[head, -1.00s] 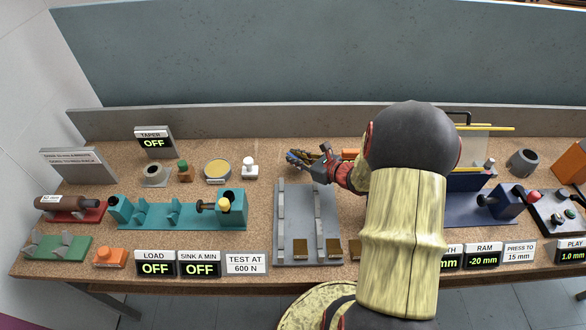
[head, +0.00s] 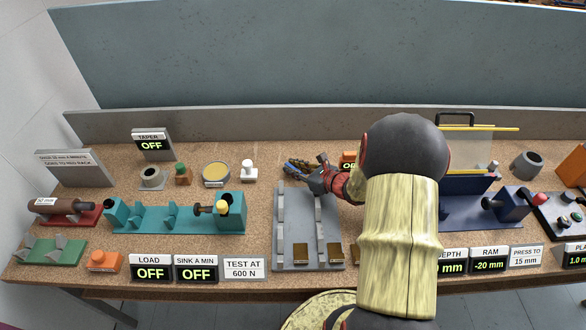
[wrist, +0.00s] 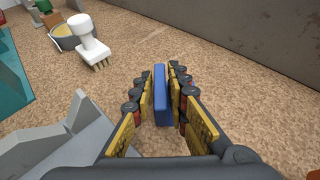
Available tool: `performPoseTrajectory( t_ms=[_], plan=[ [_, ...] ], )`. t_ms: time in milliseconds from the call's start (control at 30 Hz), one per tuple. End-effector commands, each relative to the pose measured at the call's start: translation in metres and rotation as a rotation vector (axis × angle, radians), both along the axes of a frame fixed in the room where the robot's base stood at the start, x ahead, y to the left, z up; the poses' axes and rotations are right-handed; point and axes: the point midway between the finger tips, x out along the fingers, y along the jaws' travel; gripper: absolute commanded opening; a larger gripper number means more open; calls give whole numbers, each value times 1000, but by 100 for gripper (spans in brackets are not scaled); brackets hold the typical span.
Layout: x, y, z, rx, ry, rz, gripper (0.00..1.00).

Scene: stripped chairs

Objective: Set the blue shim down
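The blue shim (wrist: 161,96) is a thin blue block standing on edge between my fingers in the wrist view. It appears to rest on the cork-coloured bench top (wrist: 225,105). My gripper (wrist: 161,84) is open around it, with a narrow gap showing on each side between the yellow pads and the shim. In the head view my gripper (head: 298,166) is low over the bench, behind the grey slotted fixture (head: 308,232). The shim cannot be made out clearly there.
The grey fixture is close in front, a low back wall (head: 290,124) behind. A navy press (head: 480,210) stands right. Bare bench lies left of my fingers.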

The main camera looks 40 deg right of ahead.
Motion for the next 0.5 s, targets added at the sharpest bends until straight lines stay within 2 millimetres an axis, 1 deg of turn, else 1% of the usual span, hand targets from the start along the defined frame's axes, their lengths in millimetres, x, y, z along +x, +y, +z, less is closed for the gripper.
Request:
performPoseTrajectory(
  t_ms=[33,167,500],
  plan=[
    [0,0,0,0,0,0,21],
    [0,0,0,0,0,0,28],
    [0,0,3,0,0,0,28]
  ],
)
